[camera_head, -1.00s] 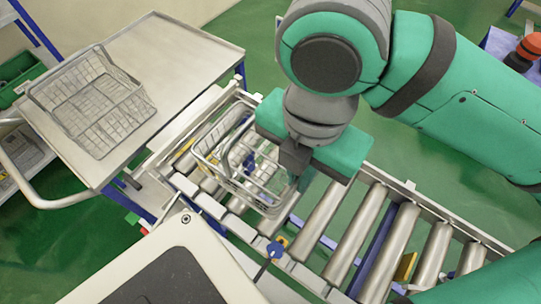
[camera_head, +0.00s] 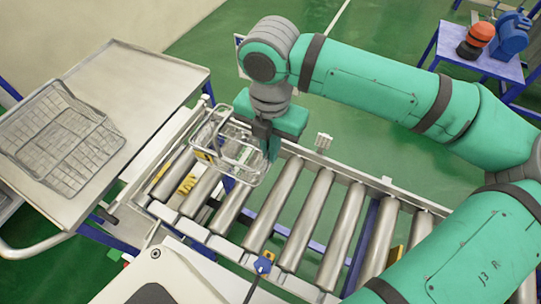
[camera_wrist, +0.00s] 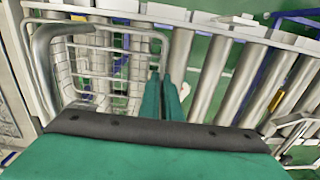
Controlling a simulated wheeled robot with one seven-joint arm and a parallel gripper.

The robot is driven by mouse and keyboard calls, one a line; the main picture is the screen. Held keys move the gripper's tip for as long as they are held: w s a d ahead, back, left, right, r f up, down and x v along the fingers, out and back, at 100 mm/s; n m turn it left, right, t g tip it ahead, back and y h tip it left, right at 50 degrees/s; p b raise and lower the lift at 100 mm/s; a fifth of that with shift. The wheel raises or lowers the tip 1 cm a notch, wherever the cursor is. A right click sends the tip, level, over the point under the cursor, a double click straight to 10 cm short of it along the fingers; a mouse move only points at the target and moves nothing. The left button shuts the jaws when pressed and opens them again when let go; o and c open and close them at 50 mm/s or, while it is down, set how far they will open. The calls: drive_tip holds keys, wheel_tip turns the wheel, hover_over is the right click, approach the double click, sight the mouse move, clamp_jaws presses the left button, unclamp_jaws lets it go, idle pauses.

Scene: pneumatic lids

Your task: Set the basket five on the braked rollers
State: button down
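A wire basket (camera_head: 212,128) is at the left end of the roller conveyor, over the rollers (camera_head: 285,190). No number is readable on it. My gripper (camera_head: 272,150) is at the basket's right side, pointing down. In the wrist view its two green fingers (camera_wrist: 162,85) are close together on the right rim of the basket (camera_wrist: 85,62), and they look shut on it. The basket looks roughly level. Whether its bottom rests on the rollers or hangs just above them I cannot tell.
A second wire basket (camera_head: 62,140) stands on a metal cart (camera_head: 165,75) at the left. A blue knob (camera_head: 263,265) is at the conveyor's near edge. The rollers to the right are bare. A blue table (camera_head: 470,52) with orange and blue items stands at the far right.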

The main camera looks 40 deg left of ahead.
sight(271, 165)
drive_tip(key=shift+w+a+f, duration=0.1)
drive_tip(key=shift+f, duration=1.55)
drive_tip(key=c, duration=2)
unclamp_jaws()
wheel_tip(271, 165, up, 12)
drive_tip(key=shift+r, duration=0.1)
drive_tip(key=shift+w, duration=0.1)
